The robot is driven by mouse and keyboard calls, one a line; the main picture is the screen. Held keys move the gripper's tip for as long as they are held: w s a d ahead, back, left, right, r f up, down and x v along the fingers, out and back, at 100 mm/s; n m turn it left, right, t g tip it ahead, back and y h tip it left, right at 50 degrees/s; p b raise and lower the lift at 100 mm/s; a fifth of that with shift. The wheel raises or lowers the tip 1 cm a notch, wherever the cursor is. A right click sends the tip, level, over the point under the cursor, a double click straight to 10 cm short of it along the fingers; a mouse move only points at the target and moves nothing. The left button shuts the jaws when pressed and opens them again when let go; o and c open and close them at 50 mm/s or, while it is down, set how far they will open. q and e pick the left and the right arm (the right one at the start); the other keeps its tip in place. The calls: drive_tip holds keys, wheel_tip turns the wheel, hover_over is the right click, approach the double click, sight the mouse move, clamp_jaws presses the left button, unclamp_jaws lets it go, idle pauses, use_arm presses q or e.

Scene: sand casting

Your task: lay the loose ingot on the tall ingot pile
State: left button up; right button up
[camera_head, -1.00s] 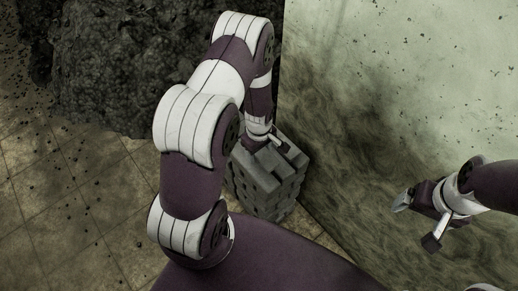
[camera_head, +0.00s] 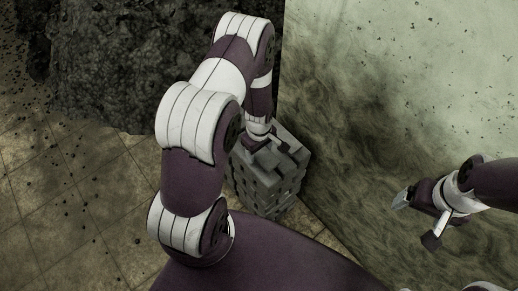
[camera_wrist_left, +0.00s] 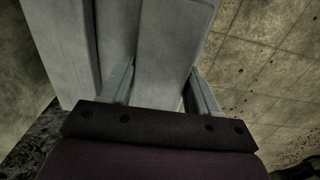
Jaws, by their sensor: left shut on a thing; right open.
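The tall ingot pile (camera_head: 268,190) is a stack of grey bars on the floor by the wall, partly behind my left arm in the head view. My left gripper (camera_wrist_left: 160,85) is over the top of the pile, its fingers shut on a grey ingot (camera_wrist_left: 168,50) between them. Other grey bars of the pile (camera_wrist_left: 70,45) lie close beside the held ingot on the left in the wrist view. I cannot tell whether the held ingot touches the bars beneath it. My right gripper (camera_head: 416,220) is open and empty, apart from the pile at the right.
A mottled pale green wall (camera_head: 400,90) stands right behind and beside the pile. A dark heap of sand or rubble (camera_head: 110,70) fills the back left. The tiled floor (camera_head: 70,210) at the left is free apart from scattered dark crumbs.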

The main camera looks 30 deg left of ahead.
use_arm(q)
drive_tip(key=shift+f+b, duration=0.3)
drive_tip(key=shift+f, duration=0.15)
drive_tip(key=o, duration=1.6)
drive_tip(key=shift+o, duration=0.2)
wheel_tip(320, 180, up, 13)
drive_tip(key=p, duration=0.3)
drive_tip(key=shift+f, duration=0.15)
